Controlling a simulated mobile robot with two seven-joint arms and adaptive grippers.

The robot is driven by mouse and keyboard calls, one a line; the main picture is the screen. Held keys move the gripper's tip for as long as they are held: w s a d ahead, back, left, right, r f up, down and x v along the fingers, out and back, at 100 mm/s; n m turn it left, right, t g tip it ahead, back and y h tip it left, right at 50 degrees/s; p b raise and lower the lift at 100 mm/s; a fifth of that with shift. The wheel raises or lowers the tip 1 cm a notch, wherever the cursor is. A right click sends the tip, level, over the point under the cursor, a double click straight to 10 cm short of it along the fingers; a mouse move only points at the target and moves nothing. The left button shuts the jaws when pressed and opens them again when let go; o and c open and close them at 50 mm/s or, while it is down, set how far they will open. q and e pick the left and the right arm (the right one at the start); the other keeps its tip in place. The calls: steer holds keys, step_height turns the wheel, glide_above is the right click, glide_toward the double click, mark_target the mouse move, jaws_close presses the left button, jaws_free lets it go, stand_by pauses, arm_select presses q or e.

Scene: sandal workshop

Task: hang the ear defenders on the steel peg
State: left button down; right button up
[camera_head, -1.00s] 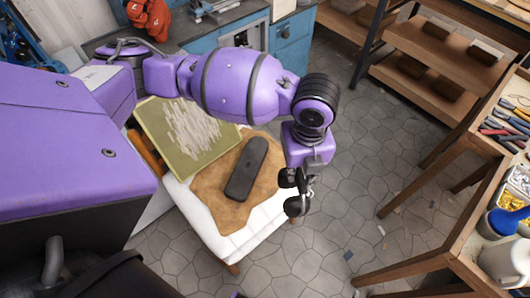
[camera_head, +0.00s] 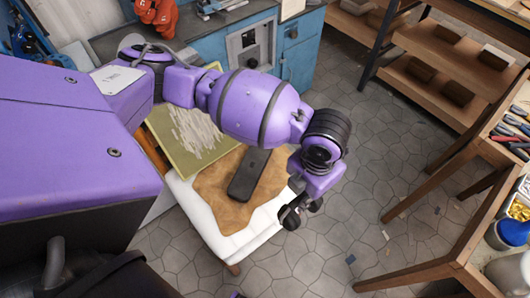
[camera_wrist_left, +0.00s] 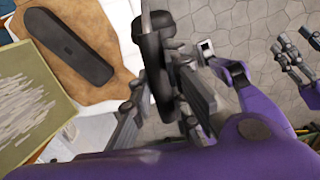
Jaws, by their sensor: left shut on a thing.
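The ear defenders (camera_head: 293,217) are small and black in the head view. They hang from my left gripper (camera_head: 303,201), beside the white table edge and above the stone floor. In the left wrist view the ear defenders (camera_wrist_left: 155,48) show as a dark band and cup between the grey fingers of my left gripper (camera_wrist_left: 160,108), which is shut on them. Grey finger-like parts at the right edge of that view appear to be my right gripper (camera_wrist_left: 290,58), only partly seen. I cannot make out the steel peg in either view.
The white table (camera_head: 205,222) carries a tan leather piece (camera_head: 212,187), a dark sole-shaped block (camera_head: 247,174) and a green-edged board (camera_head: 190,135). A wooden bench (camera_head: 470,245) with tools stands at the right, shelves (camera_head: 430,50) behind. Open floor (camera_head: 365,170) lies between.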

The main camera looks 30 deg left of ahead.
arm_select(q)
steer(key=w+a+f, duration=0.7)
steer(key=w+f, duration=0.5)
steer(key=shift+a+f+b, duration=0.15)
steer(key=shift+b, duration=0.15)
steer(key=shift+f, duration=0.2)
steer(key=c, duration=1.7)
jaws_free()
steer(key=shift+o, duration=0.2)
step_height(320, 180, up, 8)
steer(key=shift+s+f, duration=0.15)
steer(key=shift+s, duration=0.1)
